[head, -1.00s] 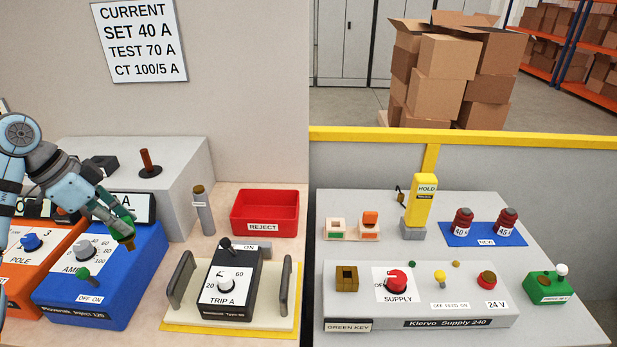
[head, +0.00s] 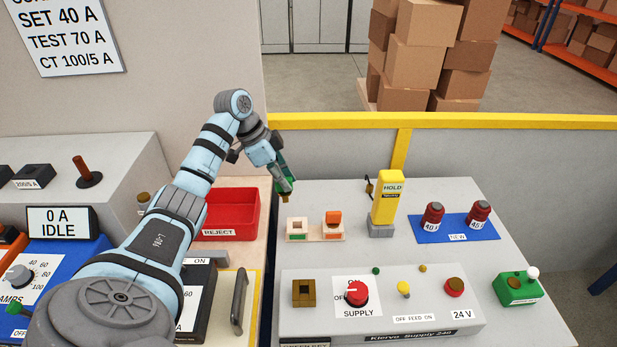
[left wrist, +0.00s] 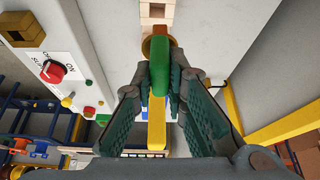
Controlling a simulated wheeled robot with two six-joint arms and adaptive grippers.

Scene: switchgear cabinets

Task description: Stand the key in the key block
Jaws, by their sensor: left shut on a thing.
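My left gripper (head: 286,183) is shut on the green key (head: 281,176), whose brass-coloured end points down. In the left wrist view the green key (left wrist: 159,80) sits between the two fingers. The gripper is in the air near the two-slot wooden block (head: 316,238). Its left slot with a green mark is open on top; its right slot holds an orange piece (head: 333,217). In the left wrist view the block (left wrist: 155,14) is at the top, partly hidden behind the key. My right gripper is not in view.
A yellow HOLD post (head: 388,196) stands right of the block. The supply panel (head: 380,325) with a brown square socket (head: 304,293), red switch (head: 356,293) and knobs lies in front. The red REJECT bin (head: 232,213) is on the left, and a yellow rail (head: 440,121) runs behind.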

